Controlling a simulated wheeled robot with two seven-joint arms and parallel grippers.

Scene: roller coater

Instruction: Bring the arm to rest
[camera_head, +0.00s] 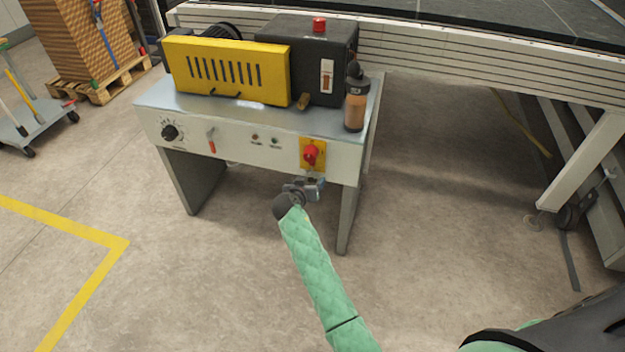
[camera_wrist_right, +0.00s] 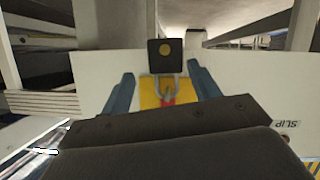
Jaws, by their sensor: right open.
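My right arm, in a green quilted sleeve, reaches up from the bottom of the head view. My right gripper (camera_head: 304,186) is just below and in front of the red rotary switch (camera_head: 311,153) on its yellow plate (camera_head: 319,144). In the right wrist view the two fingers (camera_wrist_right: 163,88) are open and apart. Between and beyond them, a black, padlock-like block (camera_wrist_right: 165,55) with a grey shackle shows in front of the yellow plate (camera_wrist_right: 149,93) and the red switch. Nothing appears gripped. I cannot tell whether the shackle is closed. My left gripper is out of view.
The machine cabinet (camera_head: 240,120) carries a yellow guard (camera_head: 228,68), a black box with a red button (camera_head: 319,25), and a brown bottle (camera_head: 355,103). A conveyor frame (camera_head: 470,55) runs to the right.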

